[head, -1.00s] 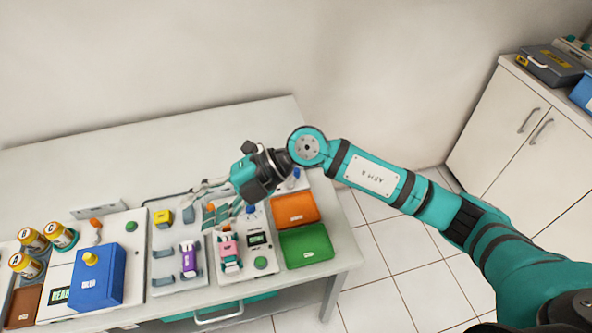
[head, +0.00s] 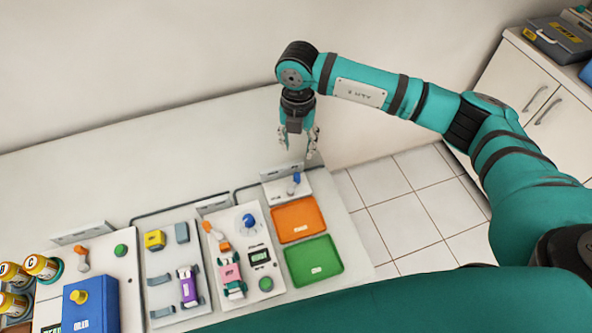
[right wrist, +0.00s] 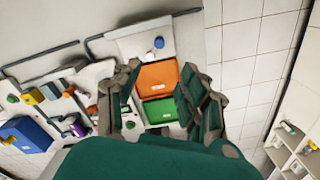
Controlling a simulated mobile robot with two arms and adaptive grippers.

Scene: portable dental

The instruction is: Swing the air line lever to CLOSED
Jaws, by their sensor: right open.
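A small white panel (head: 271,190) at the back right of the bench carries a blue-handled lever (head: 296,185); its blue knob also shows in the right wrist view (right wrist: 159,43). Orange-handled levers stand on the left unit (head: 82,256) and the middle unit (head: 218,241). The labels are too small to read, so I cannot tell by name which is the air line lever. My right gripper (head: 298,148) is open and empty, pointing down above the back edge near the blue-handled lever, apart from it. My left gripper is not in view.
An orange tray (head: 298,219) and a green tray (head: 313,261) lie in front of the white panel. Left of them are a pink device (head: 230,275), a purple device (head: 188,287) and a blue box (head: 90,307). The back strip of bench is mostly clear.

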